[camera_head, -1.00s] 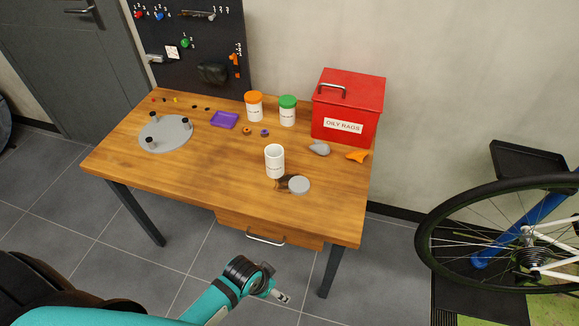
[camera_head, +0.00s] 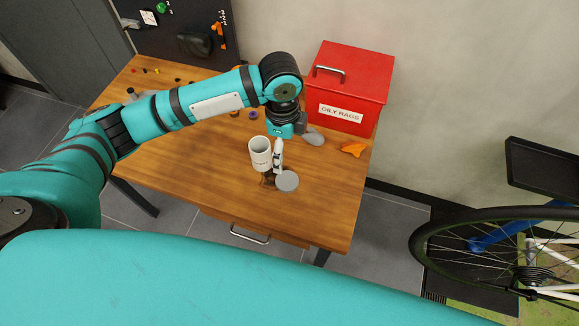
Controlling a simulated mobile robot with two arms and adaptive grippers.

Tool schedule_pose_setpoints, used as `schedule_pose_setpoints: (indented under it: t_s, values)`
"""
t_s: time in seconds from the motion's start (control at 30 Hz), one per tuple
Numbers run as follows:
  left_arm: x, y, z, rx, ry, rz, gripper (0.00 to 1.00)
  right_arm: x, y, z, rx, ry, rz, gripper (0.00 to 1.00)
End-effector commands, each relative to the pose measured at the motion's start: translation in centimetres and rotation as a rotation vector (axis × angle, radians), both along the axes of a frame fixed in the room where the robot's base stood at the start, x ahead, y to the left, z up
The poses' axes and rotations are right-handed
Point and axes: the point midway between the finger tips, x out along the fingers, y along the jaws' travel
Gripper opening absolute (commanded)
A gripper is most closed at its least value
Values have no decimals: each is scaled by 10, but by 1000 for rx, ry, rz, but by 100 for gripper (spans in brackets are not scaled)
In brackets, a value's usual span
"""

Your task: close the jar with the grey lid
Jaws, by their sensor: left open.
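The open white jar (camera_head: 260,153) stands upright on the wooden table, its mouth uncovered. The grey lid (camera_head: 287,181) lies on the table just to the right of and in front of the jar. My left gripper (camera_head: 278,168) points down between the jar and the lid, close to the jar's right side. Its jaws are open and hold nothing that I can see. I cannot tell whether a finger touches the jar. My right gripper is not in view.
A red oily rags bin (camera_head: 351,88) stands at the back right of the table (camera_head: 200,172). A grey rounded object (camera_head: 314,137) and an orange piece (camera_head: 353,149) lie before it. My left arm hides much of the back. The table's front is clear.

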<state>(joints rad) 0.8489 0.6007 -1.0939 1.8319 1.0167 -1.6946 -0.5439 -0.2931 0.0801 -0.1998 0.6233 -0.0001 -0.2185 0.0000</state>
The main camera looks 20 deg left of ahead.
Motion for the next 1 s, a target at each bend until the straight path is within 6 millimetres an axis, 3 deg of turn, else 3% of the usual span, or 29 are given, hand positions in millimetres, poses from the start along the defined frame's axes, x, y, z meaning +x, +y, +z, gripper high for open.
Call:
schedule_pose_setpoints:
  t_s: [0.2,0.53,1.0]
  values:
    - [2,9,8,30,14,-25,90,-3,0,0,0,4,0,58]
    - [2,9,3,29,14,-23,90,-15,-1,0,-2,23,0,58]
    - [1,9,-90,29,15,-22,90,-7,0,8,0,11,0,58]
